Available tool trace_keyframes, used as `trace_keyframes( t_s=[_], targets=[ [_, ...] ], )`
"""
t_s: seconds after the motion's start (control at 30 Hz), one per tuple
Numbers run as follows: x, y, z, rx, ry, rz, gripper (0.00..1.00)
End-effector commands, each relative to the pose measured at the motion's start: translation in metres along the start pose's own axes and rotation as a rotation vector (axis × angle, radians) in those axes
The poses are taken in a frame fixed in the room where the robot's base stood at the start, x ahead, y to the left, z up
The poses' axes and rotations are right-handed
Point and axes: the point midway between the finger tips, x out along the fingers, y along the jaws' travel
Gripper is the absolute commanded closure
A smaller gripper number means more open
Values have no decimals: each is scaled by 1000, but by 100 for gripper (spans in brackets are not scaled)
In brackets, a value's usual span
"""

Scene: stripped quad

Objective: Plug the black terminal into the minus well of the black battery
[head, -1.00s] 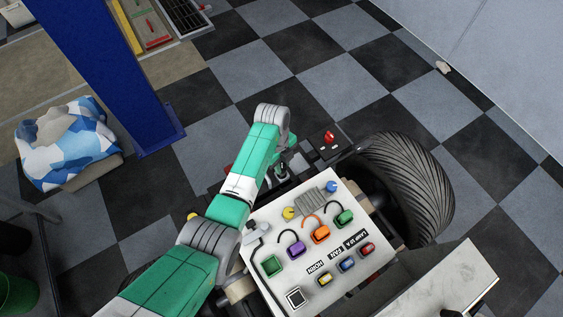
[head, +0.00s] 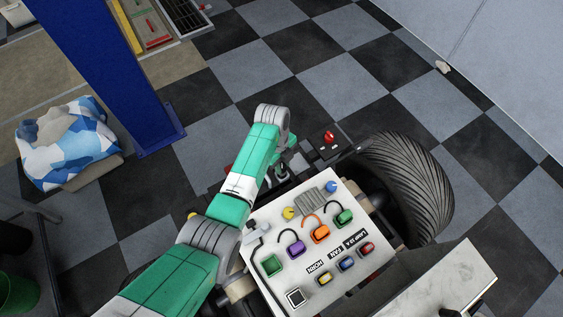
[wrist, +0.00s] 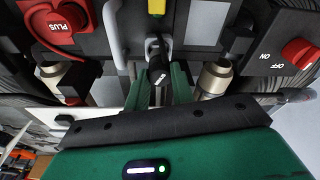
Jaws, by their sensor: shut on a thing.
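In the wrist view my gripper (wrist: 160,88) has its two green fingers closed around a small black piece with white lettering, which looks like the black terminal (wrist: 158,76). Its far end meets a pale grey loop-shaped part (wrist: 153,47); I cannot tell whether it is in a well. The red terminal (wrist: 55,25) marked PLUS sits at upper left on a dark block that looks like the black battery (wrist: 88,45). The minus well is not clearly visible. In the head view my gripper (head: 283,170) is small, beyond the white panel, and the arm hides most of the battery.
A red ON/OFF switch (wrist: 298,52) is at right in the wrist view and also shows in the head view (head: 328,137). A yellow part (wrist: 157,7) is straight ahead. The white panel (head: 330,203) with coloured plugs and the tyre (head: 410,185) stand close by.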

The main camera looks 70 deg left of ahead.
Motion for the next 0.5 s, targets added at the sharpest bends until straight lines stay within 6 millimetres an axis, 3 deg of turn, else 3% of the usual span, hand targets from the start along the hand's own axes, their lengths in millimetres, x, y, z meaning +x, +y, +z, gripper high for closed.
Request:
trace_keyframes(
  t_s=[0.5],
  targets=[
    [13, 0, 2, 0, 0, 0, 100]
  ],
)
